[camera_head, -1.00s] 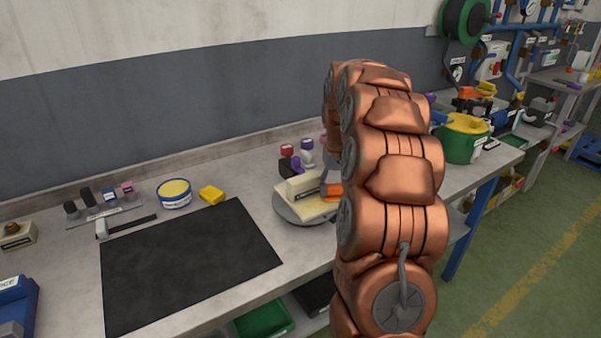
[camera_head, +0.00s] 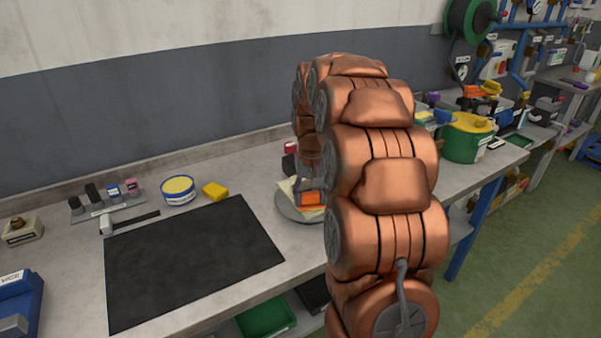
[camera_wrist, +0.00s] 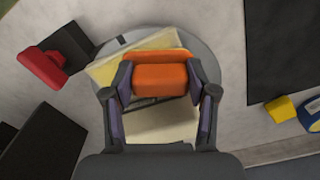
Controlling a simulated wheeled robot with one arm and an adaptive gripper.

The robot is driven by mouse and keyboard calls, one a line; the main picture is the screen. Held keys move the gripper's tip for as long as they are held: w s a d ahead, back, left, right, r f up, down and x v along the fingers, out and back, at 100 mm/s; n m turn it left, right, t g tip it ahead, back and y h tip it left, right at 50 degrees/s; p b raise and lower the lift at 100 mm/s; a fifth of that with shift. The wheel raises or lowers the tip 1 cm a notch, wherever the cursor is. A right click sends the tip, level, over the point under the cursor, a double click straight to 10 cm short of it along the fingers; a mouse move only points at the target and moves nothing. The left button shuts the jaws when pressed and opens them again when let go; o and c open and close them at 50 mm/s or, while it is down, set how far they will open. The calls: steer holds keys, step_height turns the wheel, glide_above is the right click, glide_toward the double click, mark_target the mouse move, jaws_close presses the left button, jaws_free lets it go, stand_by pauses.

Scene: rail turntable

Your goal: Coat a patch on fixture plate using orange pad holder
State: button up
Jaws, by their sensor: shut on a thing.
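My gripper (camera_wrist: 160,88) is shut on the orange pad holder (camera_wrist: 160,74), with one finger on each side of it. A pale yellow plate (camera_wrist: 108,69), which looks like the fixture plate, lies on the round grey turntable (camera_wrist: 213,62). The holder is over this plate; I cannot tell whether its underside touches it. Any coating under the holder is hidden.
A red-capped item (camera_wrist: 44,66) and dark blocks (camera_wrist: 40,143) stand beside the turntable. A black mat (camera_head: 190,258), yellow tub (camera_head: 178,188) and yellow sponge (camera_head: 215,191) are to its left in the head view. A green pot (camera_head: 464,140) stands right.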

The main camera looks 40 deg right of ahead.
steer(key=shift+a, duration=1.15)
steer(key=shift+w+d, duration=0.1)
steer(key=shift+d, duration=0.15)
steer(key=shift+s+d, duration=0.2)
steer(key=shift+d, duration=2.5)
steer(key=shift+s+d, duration=0.15)
steer(key=shift+d, duration=2.55)
steer(key=shift+a+f, duration=0.1)
steer(key=shift+a, duration=0.15)
steer(key=shift+w+a+b, duration=0.2)
steer(key=shift+a+b, duration=0.4)
steer(key=shift+a, duration=2.1)
steer(key=shift+w+a+b, duration=0.15)
steer(key=shift+a+b, duration=0.45)
steer(key=shift+a, duration=2.1)
steer(key=shift+d+r+p, duration=0.1)
steer(key=shift+r+p, duration=0.95)
steer(key=shift+r, duration=3.15)
